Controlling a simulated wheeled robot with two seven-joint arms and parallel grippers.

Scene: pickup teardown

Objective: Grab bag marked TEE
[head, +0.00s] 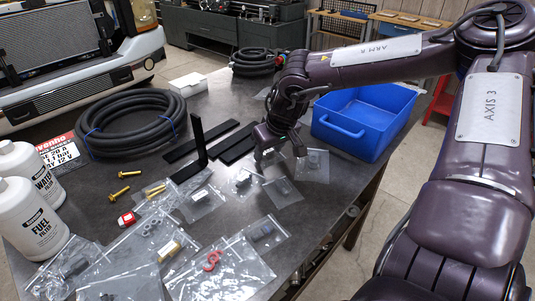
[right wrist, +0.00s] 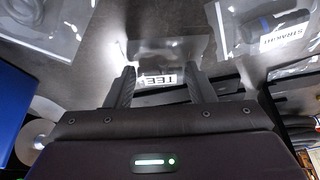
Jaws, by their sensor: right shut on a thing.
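In the right wrist view, a clear bag (right wrist: 172,48) with a white label reading TEE (right wrist: 158,80) lies between the two dark fingers of my right gripper (right wrist: 162,88). The label appears upside down there. My right gripper is shut on this bag. In the head view, my right gripper (head: 283,153) points down, low over the table among the clear bags. My left gripper is not in view.
Other clear parts bags lie close by, one with a dark fitting (head: 313,163) and one labelled STRAIGHT (right wrist: 285,36). A blue bin (head: 365,120) stands behind right. Black bars (head: 197,143), a coiled hose (head: 130,122) and white bottles (head: 32,217) occupy the left.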

